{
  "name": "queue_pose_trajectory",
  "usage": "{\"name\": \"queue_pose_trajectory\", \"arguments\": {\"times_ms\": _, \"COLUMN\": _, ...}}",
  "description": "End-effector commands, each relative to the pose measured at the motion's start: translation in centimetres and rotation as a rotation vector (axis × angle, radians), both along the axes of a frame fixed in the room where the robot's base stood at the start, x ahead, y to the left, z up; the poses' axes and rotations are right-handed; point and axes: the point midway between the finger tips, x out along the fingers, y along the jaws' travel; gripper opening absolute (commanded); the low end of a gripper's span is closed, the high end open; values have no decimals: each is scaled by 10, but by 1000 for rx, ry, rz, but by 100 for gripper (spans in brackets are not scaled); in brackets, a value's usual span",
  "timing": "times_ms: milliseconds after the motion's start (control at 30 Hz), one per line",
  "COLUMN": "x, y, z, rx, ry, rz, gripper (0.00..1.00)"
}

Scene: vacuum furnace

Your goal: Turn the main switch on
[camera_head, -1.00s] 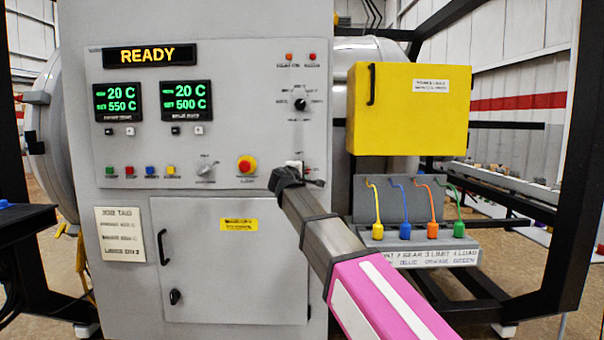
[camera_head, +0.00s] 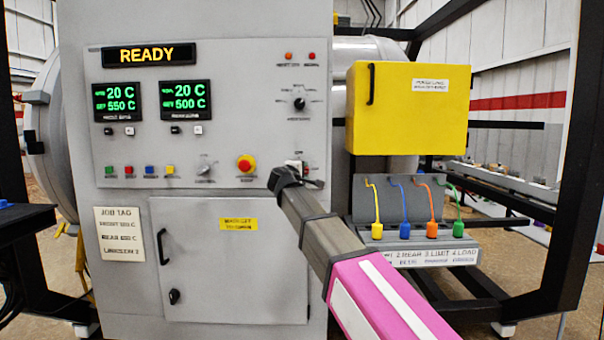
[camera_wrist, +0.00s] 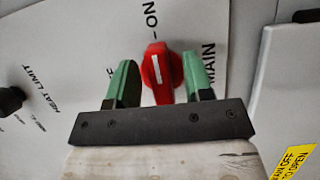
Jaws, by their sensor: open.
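The main switch (camera_wrist: 158,72) is a red rotary knob with a white pointer line, beside the lettering MAIN and ON in the wrist view. Its line runs roughly up and down the picture, its upper end toward the ON lettering. My gripper (camera_wrist: 159,60) is open, with one green finger on each side of the knob. I see gaps between the fingers and the knob; whether either touches is hard to tell. In the head view my gripper (camera_head: 287,178) is at the lower right of the grey control panel (camera_head: 225,80), and my arm hides most of the switch.
The cabinet door (camera_head: 215,270) below carries a yellow label (camera_head: 238,224). A yellow box (camera_head: 408,120) and a stand with several coloured plugs (camera_head: 425,258) are to the right. A black knob (camera_wrist: 10,100) shows left in the wrist view.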

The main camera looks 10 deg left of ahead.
Motion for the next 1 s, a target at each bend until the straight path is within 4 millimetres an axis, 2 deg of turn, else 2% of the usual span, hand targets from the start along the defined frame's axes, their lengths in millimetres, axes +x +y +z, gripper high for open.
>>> {"name": "queue_pose_trajectory", "arguments": {"times_ms": 533, "x": -89, "y": 13, "z": 0, "rx": 1, "ry": 0, "rz": 1, "gripper": 47}}
{"name": "queue_pose_trajectory", "arguments": {"times_ms": 733, "x": -103, "y": 15, "z": 0, "rx": 1, "ry": 0, "rz": -1, "gripper": 47}}
{"name": "queue_pose_trajectory", "arguments": {"times_ms": 1000, "x": -104, "y": 16, "z": 0, "rx": 1, "ry": 0, "rz": -1, "gripper": 47}}
